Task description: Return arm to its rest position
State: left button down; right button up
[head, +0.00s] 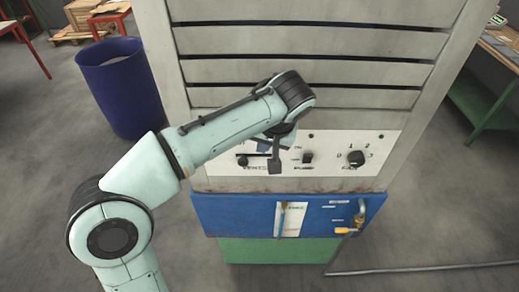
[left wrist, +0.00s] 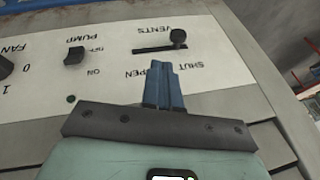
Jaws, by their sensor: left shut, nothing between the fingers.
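My left arm comes in from the left in the head view and reaches across to the white control panel (head: 330,155). My left gripper (head: 268,147) is in front of the panel, partly hidden by my own wrist. In the left wrist view my left gripper (left wrist: 163,70) is shut and empty, its blue fingers together below the vents slider (left wrist: 178,38). The slider knob is at the SHUT end of its slot in that view. The pump switch (left wrist: 74,55) and fan knob (left wrist: 4,66) are beside it. I cannot tell whether the fingertips touch the panel.
A grey louvred cabinet (head: 300,42) carries the panel. A blue bin (head: 122,88) stands at the left. A green-legged bench (head: 490,112) is at the right.

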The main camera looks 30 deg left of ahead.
pick_arm(q)
jog(key=v, duration=0.5)
jog(key=shift+a+r+p, duration=0.1)
jog(key=shift+a+p, duration=0.05)
jog(key=shift+p, duration=0.25)
pick_arm(e)
jog(key=shift+w+a+r, duration=0.2)
jog(key=shift+w+r, duration=0.25)
jog(key=shift+r, duration=0.2)
pick_arm(q)
jog(key=d+f+m+g+h, duration=0.1)
jog(key=d+f+m+h, duration=0.2)
jog(key=f, duration=1.5)
jog(key=d+f+m+g+h, duration=0.1)
jog(key=d+f+g+h, duration=0.35)
jog(key=f, duration=1.25)
jog(key=s+d+f+n+t, duration=0.1)
jog(key=s+f+n, duration=0.1)
jog(key=s+f, duration=0.9)
jog(key=s+d+f+n+t, duration=0.1)
jog(key=s+f, duration=1)
jog(key=shift+d+n, duration=0.35)
jog(key=shift+n, duration=0.05)
jog(key=shift+h, duration=0.25)
pick_arm(e)
jog(key=shift+c, duration=0.3)
